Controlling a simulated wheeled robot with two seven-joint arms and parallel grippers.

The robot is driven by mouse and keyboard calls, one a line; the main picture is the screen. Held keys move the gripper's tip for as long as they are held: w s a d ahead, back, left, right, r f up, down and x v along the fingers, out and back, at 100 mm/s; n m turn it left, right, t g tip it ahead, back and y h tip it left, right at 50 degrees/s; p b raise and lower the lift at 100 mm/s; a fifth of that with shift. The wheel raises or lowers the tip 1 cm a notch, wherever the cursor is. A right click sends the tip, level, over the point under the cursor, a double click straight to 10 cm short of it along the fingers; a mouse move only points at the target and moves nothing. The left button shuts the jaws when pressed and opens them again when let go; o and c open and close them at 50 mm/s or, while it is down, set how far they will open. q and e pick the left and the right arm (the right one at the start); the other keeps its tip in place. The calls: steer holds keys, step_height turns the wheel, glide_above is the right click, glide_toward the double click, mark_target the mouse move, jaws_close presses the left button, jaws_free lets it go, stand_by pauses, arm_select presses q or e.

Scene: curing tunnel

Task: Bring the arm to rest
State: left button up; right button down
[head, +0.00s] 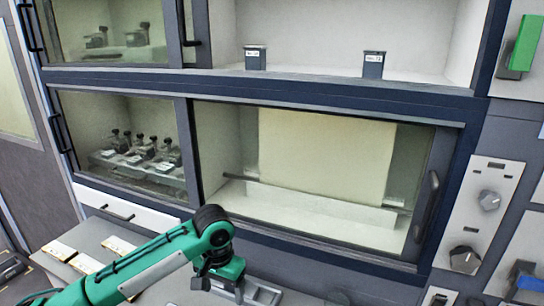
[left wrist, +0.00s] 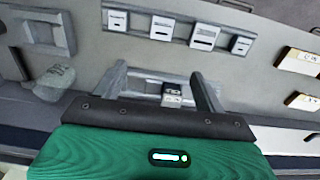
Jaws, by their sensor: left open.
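My left arm (head: 150,262) is green and reaches in from the lower left of the head view, with a dark elbow-like joint near the bottom middle. My left gripper (head: 232,291) points down over the grey worktop, in front of the glazed cabinet. In the left wrist view my left gripper (left wrist: 160,76) shows two grey fingers spread apart. A small dark block with pale labels (left wrist: 172,94) shows between the fingers, beyond them; I cannot tell whether they touch it. I see nothing held. My right gripper is not in view.
A cabinet with a dark frame (head: 320,108) stands ahead; its lower left bay holds several dark-topped bottles (head: 140,150). Two dark labelled containers (head: 255,58) (head: 374,64) stand on the upper shelf. A control panel with knobs (head: 489,200) is at the right. Labelled plates (head: 88,264) lie at lower left.

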arm_select(q)
steer(key=s+d+f+m+t+h, duration=0.15)
steer(key=s+d+f+h, duration=0.3)
steer(key=s+f, duration=0.7)
steer(key=s+a+f+n+t+y, duration=0.2)
steer(key=s+a+f+n+y, duration=0.15)
steer(key=s+a, duration=1.35)
step_height(320, 180, down, 31)
steer(key=s+d+g, duration=0.1)
steer(key=s+a+f+g+y, duration=0.1)
steer(key=s+a+f, duration=0.2)
steer(key=s+f, duration=1.6)
steer(key=shift+s+f, duration=0.15)
steer(key=shift+f, duration=0.15)
